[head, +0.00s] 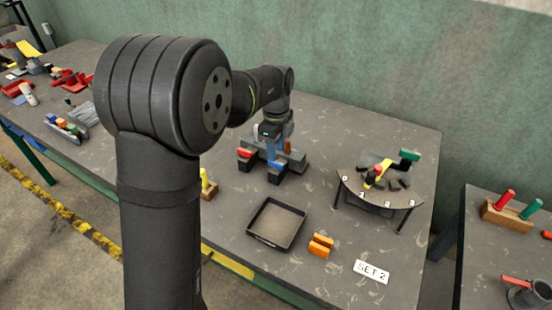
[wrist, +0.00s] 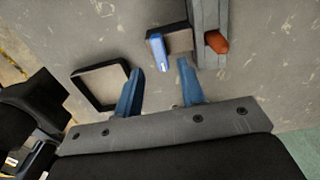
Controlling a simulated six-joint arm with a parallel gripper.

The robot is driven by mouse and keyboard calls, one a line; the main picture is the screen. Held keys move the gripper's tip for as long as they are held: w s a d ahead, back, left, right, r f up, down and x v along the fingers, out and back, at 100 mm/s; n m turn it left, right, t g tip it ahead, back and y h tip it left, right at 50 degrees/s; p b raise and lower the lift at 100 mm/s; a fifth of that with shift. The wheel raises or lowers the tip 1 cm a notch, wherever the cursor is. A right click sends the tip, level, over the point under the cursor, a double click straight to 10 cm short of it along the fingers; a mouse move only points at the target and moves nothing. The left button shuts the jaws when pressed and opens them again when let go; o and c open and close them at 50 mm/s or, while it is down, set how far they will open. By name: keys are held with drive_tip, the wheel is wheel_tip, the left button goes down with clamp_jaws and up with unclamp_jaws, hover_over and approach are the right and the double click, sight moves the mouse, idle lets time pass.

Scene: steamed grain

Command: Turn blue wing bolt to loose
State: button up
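The blue wing bolt (head: 276,165) stands on the front right part of a dark grey fixture (head: 294,161) on the table. In the wrist view its narrow blue wing (wrist: 158,52) lies just past my fingertips, roughly in line with the gap between them. My gripper (head: 274,150) is over the fixture, its two blue fingers (wrist: 160,67) spread apart with nothing between them. The fingers appear apart from the bolt; the exact height gap is hard to tell.
A red handle (head: 244,152) and a brown-orange handle (wrist: 216,42) sit close by on the fixture. A shallow dark tray (head: 275,224) and orange blocks (head: 320,246) lie in front. A half-round stand (head: 380,190) with a yellow lever is at right.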

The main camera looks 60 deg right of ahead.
sight(276, 162)
drive_tip(key=shift+f, duration=2.25)
drive_tip(key=shift+c, duration=0.3)
clamp_jaws()
